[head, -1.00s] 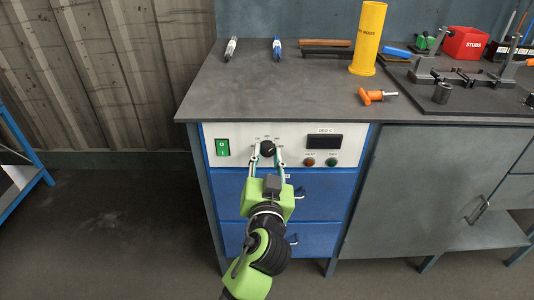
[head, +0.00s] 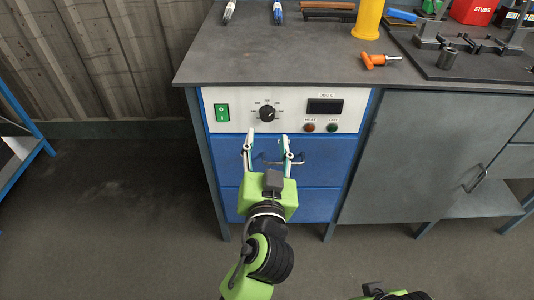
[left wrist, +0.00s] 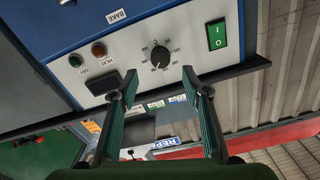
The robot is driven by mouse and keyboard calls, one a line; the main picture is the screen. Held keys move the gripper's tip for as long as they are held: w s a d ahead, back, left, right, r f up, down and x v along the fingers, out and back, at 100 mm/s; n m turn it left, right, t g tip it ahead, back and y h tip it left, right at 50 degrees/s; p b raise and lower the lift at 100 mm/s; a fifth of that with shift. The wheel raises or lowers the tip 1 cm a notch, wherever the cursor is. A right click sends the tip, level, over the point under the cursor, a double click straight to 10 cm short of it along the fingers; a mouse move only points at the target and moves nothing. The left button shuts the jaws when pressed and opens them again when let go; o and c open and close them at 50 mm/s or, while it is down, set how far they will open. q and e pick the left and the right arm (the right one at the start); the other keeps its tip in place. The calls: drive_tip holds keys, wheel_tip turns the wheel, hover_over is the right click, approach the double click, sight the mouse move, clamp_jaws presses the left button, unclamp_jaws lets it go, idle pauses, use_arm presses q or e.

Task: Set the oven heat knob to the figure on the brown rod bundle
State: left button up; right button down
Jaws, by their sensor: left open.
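The black heat knob (head: 267,114) sits on the white oven panel (head: 237,126), with small dial marks around it that are too small to read. It also shows in the left wrist view (left wrist: 160,56), where the panel appears upside down. My left gripper (head: 266,139) is open and empty, in front of and below the knob in the head view, its fingers apart from the knob. A brown bar-like item (head: 328,5), possibly the rod bundle, lies at the back of the bench; no figure is legible on it. My right gripper's fingers are not in view.
The panel has a green switch (head: 222,112), a dark display (head: 325,106), and red (head: 310,127) and green (head: 333,127) buttons. Blue drawers are below.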

use_arm(q)
drive_tip(key=s, duration=0.4)
idle(0.4)
